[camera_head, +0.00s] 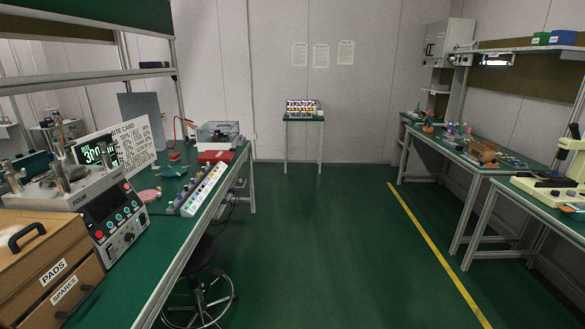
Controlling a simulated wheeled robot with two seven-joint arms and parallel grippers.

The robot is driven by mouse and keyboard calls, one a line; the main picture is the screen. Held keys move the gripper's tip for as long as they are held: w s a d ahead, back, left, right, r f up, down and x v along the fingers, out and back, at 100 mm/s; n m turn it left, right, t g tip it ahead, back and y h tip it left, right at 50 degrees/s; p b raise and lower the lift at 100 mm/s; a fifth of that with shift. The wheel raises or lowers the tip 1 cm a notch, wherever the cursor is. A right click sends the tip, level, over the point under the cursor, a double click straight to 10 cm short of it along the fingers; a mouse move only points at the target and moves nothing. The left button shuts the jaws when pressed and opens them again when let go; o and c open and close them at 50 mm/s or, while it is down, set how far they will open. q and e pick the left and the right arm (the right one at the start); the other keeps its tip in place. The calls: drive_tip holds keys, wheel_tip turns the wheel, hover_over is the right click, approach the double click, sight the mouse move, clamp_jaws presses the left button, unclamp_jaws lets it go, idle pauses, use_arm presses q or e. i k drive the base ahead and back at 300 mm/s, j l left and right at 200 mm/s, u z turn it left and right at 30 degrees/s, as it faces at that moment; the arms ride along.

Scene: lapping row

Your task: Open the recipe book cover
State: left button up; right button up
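A flat red item (214,156) lies on the green top of the left bench, near its far end. It looks like a closed book, but it is too small to read any title or make out a cover edge. No other thing in view is clearly marked as the recipe book. Neither of my grippers is in view.
The left bench (170,240) holds a machine labelled FOUR (110,205), a wooden drawer box (45,265) and a colourful strip rack (203,188). A black stool (200,290) stands beside it. The green floor aisle (320,240) is clear to a small table (304,118).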

sight(222, 155)
drive_tip(key=i, duration=0.95)
drive_tip(key=i+u, duration=0.1)
drive_tip(key=i, duration=0.9)
drive_tip(key=i+l, duration=0.2)
drive_tip(key=i, duration=0.75)
